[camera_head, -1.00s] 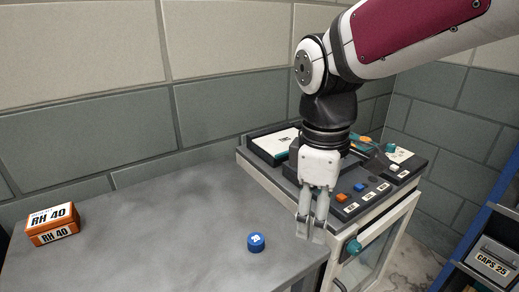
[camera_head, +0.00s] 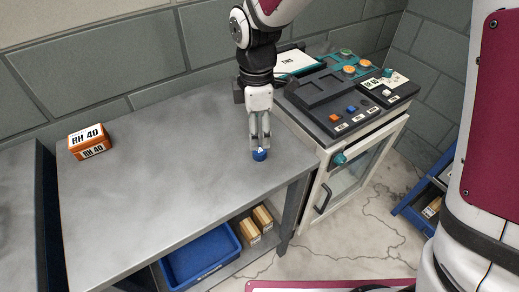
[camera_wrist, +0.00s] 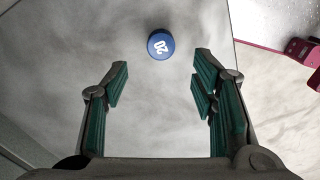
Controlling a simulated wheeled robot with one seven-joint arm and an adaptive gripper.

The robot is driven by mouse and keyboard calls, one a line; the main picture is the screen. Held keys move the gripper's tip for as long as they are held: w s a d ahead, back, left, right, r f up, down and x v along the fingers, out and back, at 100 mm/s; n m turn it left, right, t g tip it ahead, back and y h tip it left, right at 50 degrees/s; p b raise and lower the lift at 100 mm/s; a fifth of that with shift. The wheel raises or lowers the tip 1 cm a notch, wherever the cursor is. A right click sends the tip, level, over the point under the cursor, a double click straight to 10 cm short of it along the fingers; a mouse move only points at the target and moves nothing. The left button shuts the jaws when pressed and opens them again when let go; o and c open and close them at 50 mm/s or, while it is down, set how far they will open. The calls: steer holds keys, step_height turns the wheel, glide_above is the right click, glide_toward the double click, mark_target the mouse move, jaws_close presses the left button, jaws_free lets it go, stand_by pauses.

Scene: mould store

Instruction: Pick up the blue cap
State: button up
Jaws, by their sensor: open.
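The blue cap (camera_head: 259,155) is a short round piece with white marks on top. It stands on the grey bench (camera_head: 165,170), near its right end. It also shows in the wrist view (camera_wrist: 160,44), with a white "20" on its top, beyond the fingertips and between their lines. My gripper (camera_head: 260,143) points down over the cap in the head view, and its fingertips overlap the cap's upper edge there. In the wrist view my gripper (camera_wrist: 160,85) is open, with green-padded fingers apart and nothing between them.
An orange box marked RH 40 (camera_head: 90,142) stands at the bench's left. A machine with buttons (camera_head: 350,100) adjoins the bench's right end. Below the bench are a blue bin (camera_head: 203,256) and small tan boxes (camera_head: 250,231). The bench's middle is clear.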

mark_target(259, 150)
steer(key=shift+d+f, duration=0.15)
steer(key=shift+f, duration=1.6)
steer(key=shift+d+f, duration=0.1)
steer(key=shift+f, duration=1.65)
steer(key=c, duration=0.9)
